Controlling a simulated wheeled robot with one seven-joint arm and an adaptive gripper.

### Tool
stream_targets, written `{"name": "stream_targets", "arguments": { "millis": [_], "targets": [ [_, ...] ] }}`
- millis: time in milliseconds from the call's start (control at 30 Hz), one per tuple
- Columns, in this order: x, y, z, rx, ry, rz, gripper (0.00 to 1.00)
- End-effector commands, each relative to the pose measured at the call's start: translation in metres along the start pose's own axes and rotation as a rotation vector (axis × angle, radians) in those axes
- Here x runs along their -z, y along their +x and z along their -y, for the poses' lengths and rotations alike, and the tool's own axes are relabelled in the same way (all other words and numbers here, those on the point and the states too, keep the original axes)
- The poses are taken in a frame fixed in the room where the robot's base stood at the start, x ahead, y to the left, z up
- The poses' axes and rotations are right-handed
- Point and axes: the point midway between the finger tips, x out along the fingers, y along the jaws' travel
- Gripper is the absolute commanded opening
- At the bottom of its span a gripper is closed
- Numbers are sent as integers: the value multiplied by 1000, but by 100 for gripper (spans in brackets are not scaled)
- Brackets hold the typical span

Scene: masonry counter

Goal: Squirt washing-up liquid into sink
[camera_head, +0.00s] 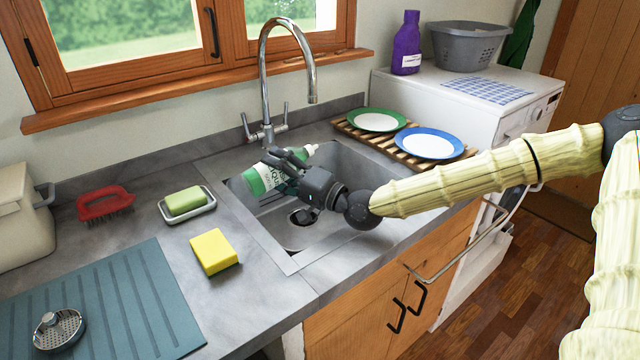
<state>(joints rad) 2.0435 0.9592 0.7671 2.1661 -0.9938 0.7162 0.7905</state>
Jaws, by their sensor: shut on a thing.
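My gripper (292,170) is shut on a washing-up liquid bottle (262,178), reaching in from the right. The bottle is green with a white label and a pale cap (311,149). It is tilted far over, almost lying on its side, with the cap end to the right and slightly higher in the picture. It is over the steel sink (345,165); I cannot tell how high it is above the basin floor. The gripper fingers hide part of the bottle. No liquid can be seen coming out.
A tall chrome tap (265,80) stands behind the sink. A wooden rack (398,150) with two plates is at right. A yellow sponge (214,251), green soap (186,201) in a dish and red brush (105,203) lie left. Bare worktop surrounds the sponge.

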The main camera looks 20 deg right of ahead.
Motion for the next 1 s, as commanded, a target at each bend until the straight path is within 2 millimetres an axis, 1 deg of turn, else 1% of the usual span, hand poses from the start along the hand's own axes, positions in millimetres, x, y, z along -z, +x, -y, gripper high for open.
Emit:
{"name": "stream_targets", "arguments": {
  "millis": [1000],
  "targets": [
    [1,1,4,19,46,-12,29]
  ]
}}
